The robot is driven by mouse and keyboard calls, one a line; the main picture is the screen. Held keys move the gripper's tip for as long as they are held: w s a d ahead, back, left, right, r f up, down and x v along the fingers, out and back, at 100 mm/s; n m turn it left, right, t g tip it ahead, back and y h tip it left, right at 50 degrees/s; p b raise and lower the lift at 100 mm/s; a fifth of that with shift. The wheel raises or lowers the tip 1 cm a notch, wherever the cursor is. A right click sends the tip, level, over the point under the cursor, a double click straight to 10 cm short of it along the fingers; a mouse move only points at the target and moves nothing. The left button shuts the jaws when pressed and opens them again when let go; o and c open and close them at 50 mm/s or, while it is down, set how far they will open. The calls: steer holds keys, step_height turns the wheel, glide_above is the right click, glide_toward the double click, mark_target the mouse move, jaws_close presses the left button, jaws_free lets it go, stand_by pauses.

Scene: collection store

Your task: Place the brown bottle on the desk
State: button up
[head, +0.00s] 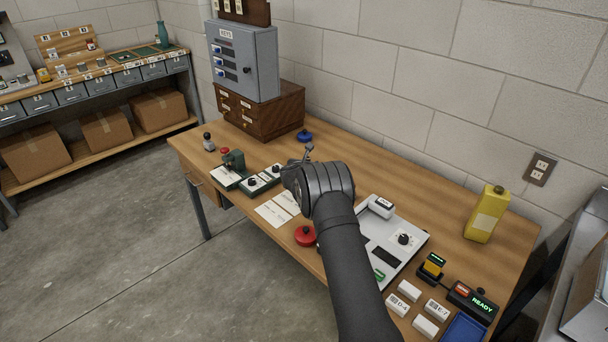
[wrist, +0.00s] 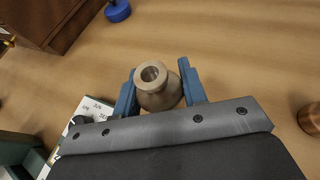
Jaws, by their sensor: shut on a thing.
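The brown bottle (wrist: 152,73) shows in the wrist view as a tan-brown body with a round, open mouth facing the camera. It sits between the two blue fingers of my gripper (wrist: 158,82), which are shut on it. In the head view my gripper (head: 307,152) is over the back middle of the desk (head: 375,163), and the bottle is hidden behind my wrist. The wooden desk top also shows in the wrist view (wrist: 235,50). I cannot tell whether the bottle's base touches the desk.
A blue knob-like thing (head: 304,136) stands near the wooden drawer cabinet (head: 262,112) at the back. Small green-and-white devices (head: 232,172) stand to the left. A grey panel (head: 397,238), a yellow bottle (head: 486,214) and white blocks (head: 409,291) are to the right. Bare wood lies along the wall.

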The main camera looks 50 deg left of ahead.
steer(key=shift+s+a+f, duration=0.25)
steer(key=shift+a+f, duration=0.15)
steer(key=shift+a, duration=0.2)
steer(key=shift+s+a+f, duration=0.25)
steer(key=shift+a+f, duration=0.1)
steer(key=shift+a, duration=0.2)
steer(key=shift+f, duration=1.95)
steer(key=shift+f, duration=0.1)
steer(key=o, duration=0.8)
steer(key=shift+f, duration=0.1)
steer(key=shift+o, duration=0.2)
steer(key=shift+r, duration=0.25)
steer(key=v, duration=1.2)
steer(key=shift+f, duration=0.1)
